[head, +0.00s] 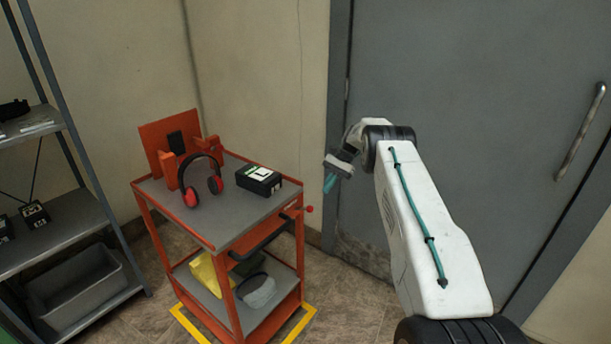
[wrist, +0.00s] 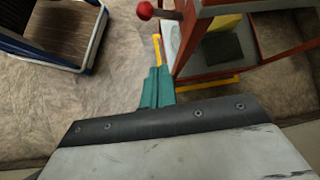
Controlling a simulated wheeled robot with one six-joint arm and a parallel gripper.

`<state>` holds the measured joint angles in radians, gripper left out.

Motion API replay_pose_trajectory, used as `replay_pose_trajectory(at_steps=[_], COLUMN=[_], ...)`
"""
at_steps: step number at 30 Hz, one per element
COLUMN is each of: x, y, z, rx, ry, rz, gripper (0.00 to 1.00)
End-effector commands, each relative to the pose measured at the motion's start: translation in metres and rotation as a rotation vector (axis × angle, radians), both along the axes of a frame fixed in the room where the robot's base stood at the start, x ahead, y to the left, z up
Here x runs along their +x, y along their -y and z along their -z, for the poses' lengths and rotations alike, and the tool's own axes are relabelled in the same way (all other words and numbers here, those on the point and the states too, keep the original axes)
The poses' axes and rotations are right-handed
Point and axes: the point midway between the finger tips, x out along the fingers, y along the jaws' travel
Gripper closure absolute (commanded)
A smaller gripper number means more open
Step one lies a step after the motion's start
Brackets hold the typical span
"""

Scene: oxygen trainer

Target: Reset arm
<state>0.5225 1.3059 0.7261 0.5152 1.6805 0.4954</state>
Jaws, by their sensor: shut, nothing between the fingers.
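My arm reaches up in the right half of the head view, bent at the top. My gripper (head: 330,182) hangs from its end in open air, to the right of the orange cart (head: 226,240). Its teal fingers point down and are shut on nothing. In the wrist view my gripper (wrist: 157,88) shows the teal fingers close together, with floor and the cart's edge beyond them. The cart's red knob (wrist: 144,10) is above the fingers there, apart from them.
On the cart top are a black-and-red headset (head: 203,178), a black box (head: 259,180) and an orange bracket (head: 160,140). A yellow item (head: 207,274) lies below. A metal shelf (head: 60,230) stands left; a grey door (head: 470,90) is behind my arm. A blue-framed object (wrist: 50,30) is at upper left.

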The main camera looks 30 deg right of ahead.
Motion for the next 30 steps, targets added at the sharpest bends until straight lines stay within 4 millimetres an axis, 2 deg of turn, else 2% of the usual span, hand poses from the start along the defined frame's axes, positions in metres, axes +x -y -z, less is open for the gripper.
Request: replay_pose_trajectory(at_steps=[8, 12, 14, 20, 26, 30], x=[0.002, -0.021, -0.032, -0.06, -0.094, -0.127], y=[0.002, -0.003, -0.006, -0.028, -0.064, -0.094], z=[0.002, 0.034, 0.034, -0.006, -0.075, -0.127], rx=[-0.008, -0.013, -0.02, -0.069, -0.133, -0.181], ry=[0.031, 0.008, 0.003, 0.019, 0.061, 0.101], rz=[-0.02, -0.064, -0.089, -0.196, -0.326, -0.424], gripper=[1.0, 1.0, 1.0, 1.0, 1.0, 1.0])
